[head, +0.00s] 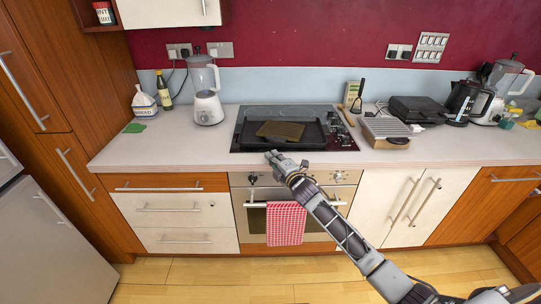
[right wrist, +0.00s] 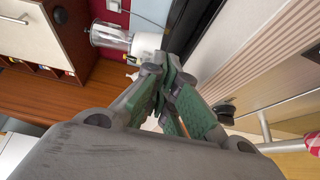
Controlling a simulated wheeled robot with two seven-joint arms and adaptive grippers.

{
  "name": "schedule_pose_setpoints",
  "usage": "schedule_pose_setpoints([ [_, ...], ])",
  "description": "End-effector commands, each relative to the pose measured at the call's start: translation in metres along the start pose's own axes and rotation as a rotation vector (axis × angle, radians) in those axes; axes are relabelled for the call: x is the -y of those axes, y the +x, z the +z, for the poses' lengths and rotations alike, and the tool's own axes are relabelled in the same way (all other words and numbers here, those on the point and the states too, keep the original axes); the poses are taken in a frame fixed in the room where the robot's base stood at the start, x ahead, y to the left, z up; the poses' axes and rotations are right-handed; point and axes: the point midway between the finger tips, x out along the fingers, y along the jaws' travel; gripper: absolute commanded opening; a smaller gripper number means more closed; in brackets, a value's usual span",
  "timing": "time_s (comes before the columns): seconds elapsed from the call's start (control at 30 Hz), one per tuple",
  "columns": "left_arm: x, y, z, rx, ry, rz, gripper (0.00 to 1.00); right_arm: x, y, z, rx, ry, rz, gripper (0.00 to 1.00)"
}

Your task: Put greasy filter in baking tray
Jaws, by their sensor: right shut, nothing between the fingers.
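The greasy filter (head: 280,131), a flat brownish rectangular panel, lies within the black baking tray (head: 250,143) on the hob in the head view. Whether it rests flat on the tray's floor is hard to tell. My right gripper (head: 272,156) is shut and empty, in front of the counter's front edge and apart from the filter. In the right wrist view its closed fingers (right wrist: 168,68) show with nothing between them. A dark edge near the top there may be the tray or hob. My left gripper is not in view.
A white blender (head: 206,95) stands left of the hob (head: 341,133). A grey ribbed object (head: 385,127) and a black grill (head: 418,108) stand to the right. A red checked towel (head: 286,222) hangs on the oven. The counter (head: 175,149) left of the hob has clear room.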

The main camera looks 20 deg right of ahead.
Motion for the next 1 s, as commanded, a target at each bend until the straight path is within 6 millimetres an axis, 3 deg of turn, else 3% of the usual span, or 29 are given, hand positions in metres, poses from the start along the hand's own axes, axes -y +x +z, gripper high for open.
schedule_pose_setpoints([
  [0.6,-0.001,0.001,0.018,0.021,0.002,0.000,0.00,0.001,-0.053,0.000,0.000,-0.001,-0.001,0.00],
  [1.0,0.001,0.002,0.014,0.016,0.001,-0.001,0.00,0.000,-0.065,0.000,0.000,0.000,0.000,0.00],
])
